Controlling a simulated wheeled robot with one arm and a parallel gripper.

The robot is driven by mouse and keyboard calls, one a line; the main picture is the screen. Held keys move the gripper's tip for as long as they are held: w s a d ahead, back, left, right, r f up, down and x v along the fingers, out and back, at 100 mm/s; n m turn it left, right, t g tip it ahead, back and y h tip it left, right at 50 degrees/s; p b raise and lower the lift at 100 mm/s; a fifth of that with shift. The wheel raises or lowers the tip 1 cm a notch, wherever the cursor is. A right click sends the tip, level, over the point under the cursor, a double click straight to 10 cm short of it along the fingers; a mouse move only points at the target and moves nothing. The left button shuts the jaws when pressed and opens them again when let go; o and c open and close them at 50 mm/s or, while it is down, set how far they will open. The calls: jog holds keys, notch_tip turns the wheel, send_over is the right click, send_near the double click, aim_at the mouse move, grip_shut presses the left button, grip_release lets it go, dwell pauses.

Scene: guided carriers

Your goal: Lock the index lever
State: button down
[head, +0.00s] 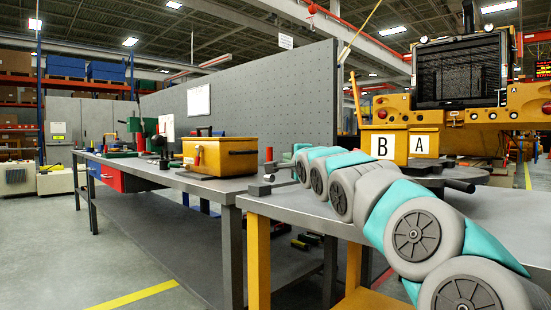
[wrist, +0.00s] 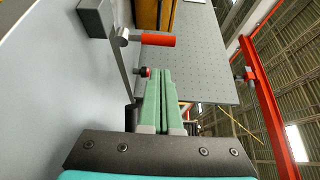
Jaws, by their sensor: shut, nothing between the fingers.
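A lever with a red grip (head: 268,154) stands upright near the front left corner of the grey table. In the wrist view its red grip (wrist: 157,39) lies crosswise at the top, beside a dark block. A thin dark bar (wrist: 122,72) and a small black knob with a red end (wrist: 143,72) are just left of my fingers. My gripper (head: 299,148) is to the right of the lever in the head view. Its green fingers (wrist: 160,76) are together and empty. They look close to the small knob; whether they touch it I cannot tell.
A dark block (head: 258,189) sits at the table's corner. Yellow carriers marked B (head: 383,145) and A (head: 423,143) stand behind my arm, above a dark round plate. A yellow toolbox (head: 220,155) is on the long bench (head: 190,182) to the left. Open floor lies at left.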

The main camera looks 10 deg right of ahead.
dwell(0.3)
jog(key=w+p, duration=0.7)
jog(key=w, duration=0.2)
jog(key=shift+w+a, duration=0.4)
jog(key=shift+a, duration=0.05)
jog(key=shift+f+b, duration=0.2)
jog(key=shift+b, duration=0.3)
jog(key=shift+s+a+r+n, duration=0.15)
jog(key=shift+a+n, duration=0.1)
jog(key=shift+n, duration=0.15)
